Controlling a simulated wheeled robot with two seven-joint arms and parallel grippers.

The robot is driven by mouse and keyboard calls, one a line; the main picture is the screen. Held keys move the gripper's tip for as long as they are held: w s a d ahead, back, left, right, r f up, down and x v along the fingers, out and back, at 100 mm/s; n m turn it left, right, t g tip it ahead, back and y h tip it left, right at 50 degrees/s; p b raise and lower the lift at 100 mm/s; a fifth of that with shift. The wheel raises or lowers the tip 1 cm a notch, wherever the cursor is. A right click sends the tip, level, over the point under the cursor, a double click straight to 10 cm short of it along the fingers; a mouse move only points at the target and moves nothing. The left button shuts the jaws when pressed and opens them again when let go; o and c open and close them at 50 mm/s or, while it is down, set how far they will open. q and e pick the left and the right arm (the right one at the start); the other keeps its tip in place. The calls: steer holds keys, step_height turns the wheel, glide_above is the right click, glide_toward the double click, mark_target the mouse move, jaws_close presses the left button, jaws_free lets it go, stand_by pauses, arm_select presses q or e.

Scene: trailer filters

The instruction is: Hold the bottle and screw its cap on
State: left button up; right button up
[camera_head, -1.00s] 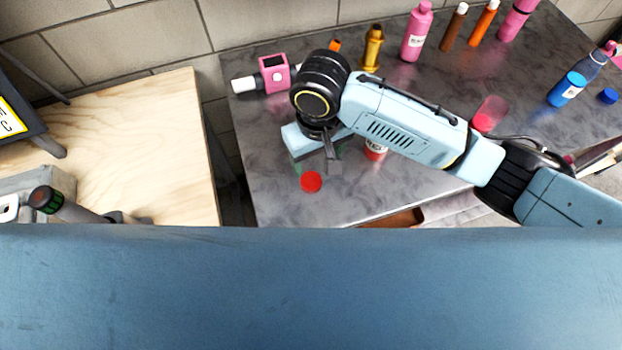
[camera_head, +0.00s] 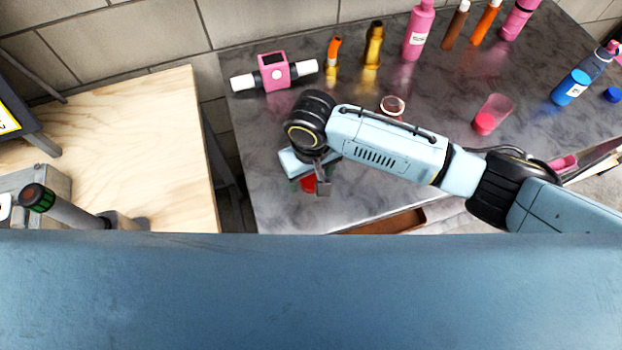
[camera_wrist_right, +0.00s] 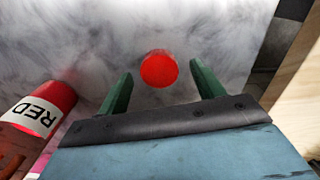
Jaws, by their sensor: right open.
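The red cap (camera_head: 308,185) lies on the grey marbled counter, partly hidden by my right gripper (camera_head: 318,180) in the head view. In the right wrist view the whole red cap (camera_wrist_right: 159,70) shows between the two green fingertips of my open right gripper (camera_wrist_right: 162,77), which looks down at it from above. I cannot tell the remaining height. A red bottle with a white "RED" label (camera_wrist_right: 36,115) shows at the left of the wrist view. In the head view an open round rim (camera_head: 392,105), apparently that bottle's mouth, shows behind my right arm, which hides the rest. My left gripper is not in view.
A pink device with white ends (camera_head: 274,73) and several bottles stand along the back of the counter (camera_head: 350,205). A clear pink container (camera_head: 494,112) and a blue bottle (camera_head: 572,86) are on the right. A wooden table (camera_head: 150,130) is on the left, beyond a gap.

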mark_target(312, 181)
steer(key=shift+d+f, duration=0.1)
steer(key=shift+f, duration=0.6)
steer(key=shift+c, duration=0.2)
steer(key=c, duration=1)
steer(key=shift+o, duration=0.2)
step_height(312, 181, up, 10)
steer(key=p, duration=0.1)
steer(key=shift+p, duration=0.4)
